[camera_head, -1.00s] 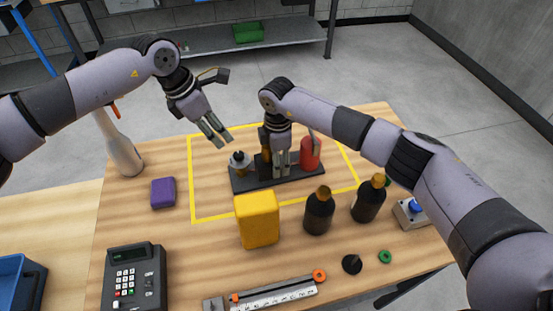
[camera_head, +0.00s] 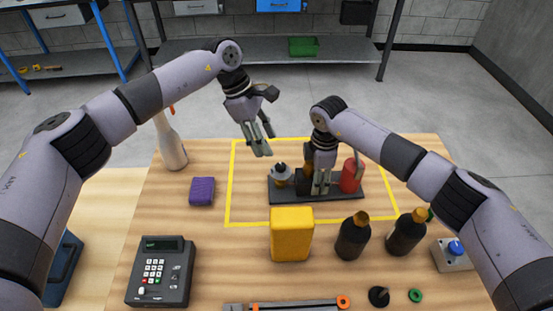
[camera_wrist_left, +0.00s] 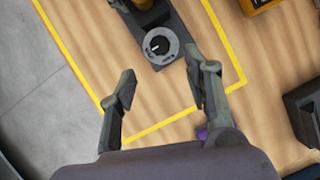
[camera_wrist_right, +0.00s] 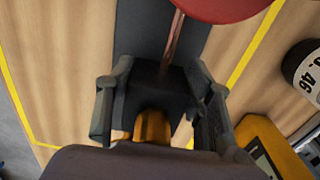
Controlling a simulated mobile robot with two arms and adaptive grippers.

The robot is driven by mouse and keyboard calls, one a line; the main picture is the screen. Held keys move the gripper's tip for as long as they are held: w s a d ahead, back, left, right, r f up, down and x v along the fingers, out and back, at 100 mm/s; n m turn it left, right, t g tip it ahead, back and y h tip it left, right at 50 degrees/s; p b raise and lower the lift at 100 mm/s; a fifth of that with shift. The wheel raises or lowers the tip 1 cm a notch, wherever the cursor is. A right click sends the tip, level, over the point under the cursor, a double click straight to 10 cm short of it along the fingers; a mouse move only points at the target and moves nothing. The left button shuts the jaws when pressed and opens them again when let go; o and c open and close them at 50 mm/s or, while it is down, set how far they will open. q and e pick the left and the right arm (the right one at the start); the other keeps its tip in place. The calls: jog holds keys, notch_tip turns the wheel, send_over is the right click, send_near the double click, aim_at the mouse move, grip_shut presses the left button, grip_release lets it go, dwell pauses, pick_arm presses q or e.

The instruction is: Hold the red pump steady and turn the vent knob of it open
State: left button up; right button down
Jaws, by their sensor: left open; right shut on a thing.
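The red pump stands on a dark base plate (camera_head: 368,196) inside the yellow outline. Its red cylinder (camera_head: 351,175) is at the right, a dark block with amber parts is in the middle, and a round grey vent knob (camera_head: 281,173) is at the left. The knob's dial with a black grip shows clearly in the left wrist view (camera_wrist_left: 158,46). My right gripper (camera_head: 320,185) is shut on the dark middle block (camera_wrist_right: 163,82), which it partly hides. My left gripper (camera_head: 261,146) is open and empty, above and slightly left of the knob, apart from it.
A purple block (camera_head: 202,191), a white bottle (camera_head: 172,145) and a keypad device (camera_head: 160,270) are at the left. A blue-button box (camera_head: 454,254) is at the right.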

aim_at(279, 165)
pick_arm(q)
jog(key=x, duration=0.7)
jog(key=shift+d+f, duration=0.2)
jog(key=shift+f, duration=0.1)
jog(key=shift+c, duration=0.2)
grip_shut()
